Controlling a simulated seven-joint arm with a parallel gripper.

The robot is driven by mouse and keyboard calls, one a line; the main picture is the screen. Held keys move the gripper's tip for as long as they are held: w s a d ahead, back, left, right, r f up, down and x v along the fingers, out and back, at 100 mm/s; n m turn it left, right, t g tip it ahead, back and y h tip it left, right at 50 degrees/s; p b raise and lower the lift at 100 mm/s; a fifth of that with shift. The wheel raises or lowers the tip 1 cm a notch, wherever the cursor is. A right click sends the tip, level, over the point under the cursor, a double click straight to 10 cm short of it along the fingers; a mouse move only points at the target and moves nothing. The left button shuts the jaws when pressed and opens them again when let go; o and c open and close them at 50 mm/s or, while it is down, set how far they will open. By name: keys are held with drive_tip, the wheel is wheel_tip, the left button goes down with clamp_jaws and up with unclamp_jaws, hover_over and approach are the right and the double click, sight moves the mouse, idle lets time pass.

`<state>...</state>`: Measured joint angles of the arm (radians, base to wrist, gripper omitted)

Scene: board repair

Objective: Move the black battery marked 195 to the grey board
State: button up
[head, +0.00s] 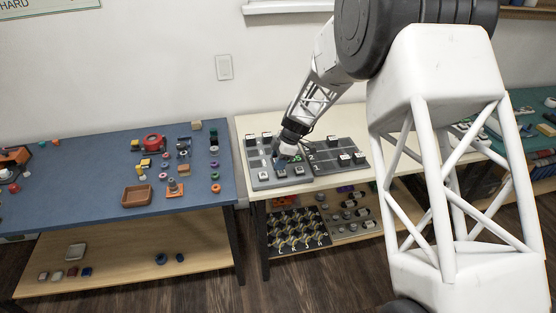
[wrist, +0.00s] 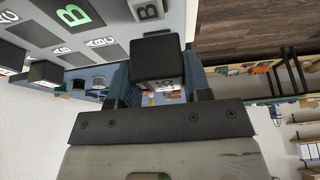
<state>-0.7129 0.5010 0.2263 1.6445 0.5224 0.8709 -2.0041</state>
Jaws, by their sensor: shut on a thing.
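My gripper (head: 287,152) hangs over the grey boards on the white table in the head view. In the wrist view my gripper (wrist: 157,88) is shut on a black block-shaped battery (wrist: 155,50). A white label with dark marks shows on its side, but I cannot read the whole number. A lighter grey board (head: 258,181) lies at the left of the tabletop and a darker grey board (head: 327,164) beside it at the right. In the head view the held battery is too small to make out clearly.
Several black blocks with white labels stand on both boards, such as one at the front (head: 281,171) and one at the right (head: 345,158). A blue table (head: 90,170) with small parts stands at the left. A lower shelf holds a black tray (head: 290,247).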

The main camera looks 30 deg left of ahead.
idle(0.4)
drive_tip(key=w+d+r, duration=0.2)
drive_tip(key=w+d, duration=0.1)
drive_tip(key=w, duration=1.5)
drive_tip(key=r, duration=0.2)
hover_over(342, 143)
drive_tip(key=w+d, duration=0.1)
drive_tip(key=shift+w+d+f, duration=0.1)
drive_tip(key=shift+f, duration=0.15)
drive_tip(key=shift+f, duration=0.25)
drive_tip(key=shift+f, duration=4.3)
drive_tip(key=shift+f, duration=0.45)
drive_tip(key=o, duration=1.1)
drive_tip(key=shift+c, duration=0.2)
